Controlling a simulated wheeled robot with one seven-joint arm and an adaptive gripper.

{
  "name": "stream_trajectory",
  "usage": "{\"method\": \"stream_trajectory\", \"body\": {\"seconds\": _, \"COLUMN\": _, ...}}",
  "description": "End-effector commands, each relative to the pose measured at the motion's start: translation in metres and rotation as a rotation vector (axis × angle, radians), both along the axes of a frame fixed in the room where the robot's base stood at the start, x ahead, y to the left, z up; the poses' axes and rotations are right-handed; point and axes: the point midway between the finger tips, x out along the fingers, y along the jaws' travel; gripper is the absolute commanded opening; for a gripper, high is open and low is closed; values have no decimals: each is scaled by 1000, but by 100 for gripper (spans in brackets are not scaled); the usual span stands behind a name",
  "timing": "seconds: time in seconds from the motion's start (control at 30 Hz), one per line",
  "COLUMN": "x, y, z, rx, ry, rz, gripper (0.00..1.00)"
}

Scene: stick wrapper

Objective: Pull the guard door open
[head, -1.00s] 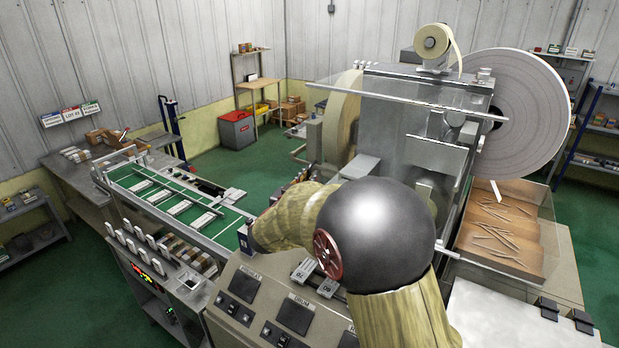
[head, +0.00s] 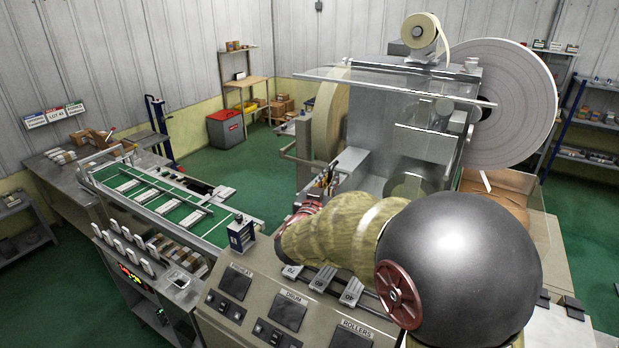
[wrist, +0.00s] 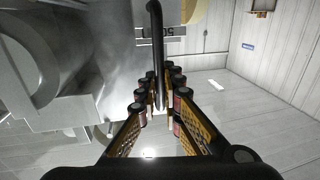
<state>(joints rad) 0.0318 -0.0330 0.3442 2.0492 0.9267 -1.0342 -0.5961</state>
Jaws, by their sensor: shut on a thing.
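The guard door (head: 385,88) is a clear panel with pale metal edge bars on the front of the wrapping machine, seen in the head view. A dark, rounded bar handle (wrist: 154,35) runs down the middle of the wrist view. My gripper (wrist: 160,92) is shut on this handle, its yellow-and-black fingers with dark round pads on either side. In the head view my gripper (head: 328,182) is small, at the machine's front beyond my arm. My arm hides part of the machine's lower front and the door's lower part. How far the door stands open is hard to tell.
A control console (head: 270,300) with labelled panels stands right below my arm. A green conveyor (head: 165,205) runs to the left. A large white reel (head: 505,105) is on the machine's right. Green floor (head: 240,170) is free behind the conveyor.

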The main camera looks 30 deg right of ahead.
Motion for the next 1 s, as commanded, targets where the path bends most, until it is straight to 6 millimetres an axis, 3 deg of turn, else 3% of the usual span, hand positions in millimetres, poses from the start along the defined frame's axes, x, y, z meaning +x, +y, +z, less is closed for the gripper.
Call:
{"method": "stream_trajectory", "body": {"seconds": 0.2, "x": -46, "y": -31, "z": -2, "rx": 0, "ry": -1, "rz": -4, "gripper": 0}}
{"method": "stream_trajectory", "body": {"seconds": 0.4, "x": -70, "y": -47, "z": -1, "rx": 0, "ry": 0, "rz": -2, "gripper": 0}}
{"method": "stream_trajectory", "body": {"seconds": 0.93, "x": -79, "y": -52, "z": 0, "rx": 1, "ry": 1, "rz": 1, "gripper": 0}}
{"method": "stream_trajectory", "body": {"seconds": 0.97, "x": -79, "y": -52, "z": 0, "rx": 1, "ry": 1, "rz": 1, "gripper": 9}}
{"method": "stream_trajectory", "body": {"seconds": 1.0, "x": -79, "y": -52, "z": 0, "rx": 1, "ry": 1, "rz": 1, "gripper": 11}}
